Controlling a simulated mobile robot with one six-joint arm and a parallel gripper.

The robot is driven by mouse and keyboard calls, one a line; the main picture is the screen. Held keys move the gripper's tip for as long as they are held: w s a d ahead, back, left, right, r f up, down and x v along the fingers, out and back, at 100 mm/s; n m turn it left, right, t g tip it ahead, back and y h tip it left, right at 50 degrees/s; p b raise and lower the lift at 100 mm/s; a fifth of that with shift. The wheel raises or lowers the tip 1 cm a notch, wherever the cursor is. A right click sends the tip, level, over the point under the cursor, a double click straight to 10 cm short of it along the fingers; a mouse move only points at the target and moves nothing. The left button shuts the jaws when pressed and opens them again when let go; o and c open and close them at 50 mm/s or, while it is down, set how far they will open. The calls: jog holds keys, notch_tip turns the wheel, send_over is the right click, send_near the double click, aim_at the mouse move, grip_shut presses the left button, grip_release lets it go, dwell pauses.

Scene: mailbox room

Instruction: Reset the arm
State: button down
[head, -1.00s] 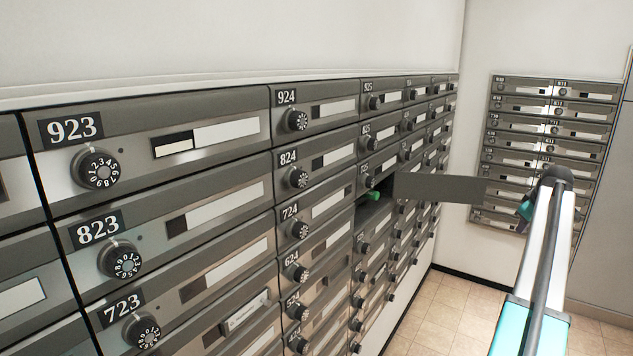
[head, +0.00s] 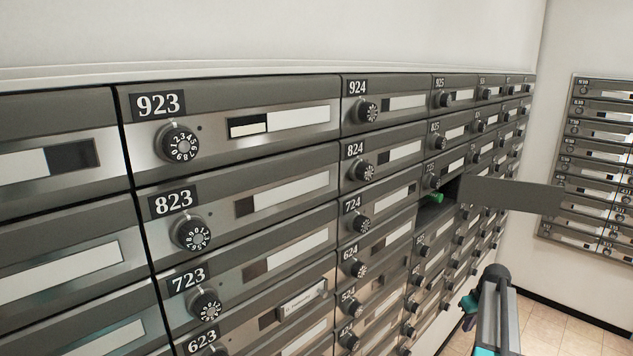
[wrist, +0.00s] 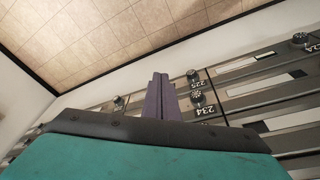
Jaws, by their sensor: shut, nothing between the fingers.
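My arm shows at the lower right of the head view, with its dark elbow joint on top. Part of my gripper (head: 468,303) shows as a small purple and teal piece beside the arm, mostly cut off or hidden. In the wrist view my gripper (wrist: 158,82) has its purple fingers together with nothing between them. It points past the low mailboxes toward the tiled floor, apart from any object that I can see.
A wall of mailboxes (head: 290,119) with dial knobs fills the left and middle. One door (head: 512,193) stands open to the right, and a green object (head: 432,198) sits in its compartment. More mailboxes (head: 590,165) hang on the far wall. Tiled floor (wrist: 95,40) is clear.

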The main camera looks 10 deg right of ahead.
jog(key=s+a+f+g+y+b, duration=0.1)
jog(key=s+a+f, duration=0.2)
jog(key=a+f, duration=0.65)
jog(key=s+a+f+g, duration=0.2)
jog(key=s+a+f, duration=0.2)
jog(key=a+f, duration=0.55)
jog(key=s+a+f+g+y+b, duration=0.1)
jog(key=s+a+f, duration=0.3)
jog(key=a, duration=1)
jog(key=s+a+f+g, duration=0.1)
jog(key=s+a+f, duration=0.2)
jog(key=s+a, duration=0.3)
jog(key=s+a+f+g+h+b, duration=0.1)
jog(key=s+a+f, duration=0.3)
jog(key=s, duration=0.6)
jog(key=s+a+f+g, duration=0.2)
jog(key=s+a+f, duration=0.2)
jog(key=s+a, duration=0.3)
jog(key=shift+s+a+f+n+g+h+b, duration=0.15)
jog(key=shift+s+a+n+g+h+b, duration=0.2)
jog(key=shift+s, duration=0.65)
jog(key=shift+w, duration=0.1)
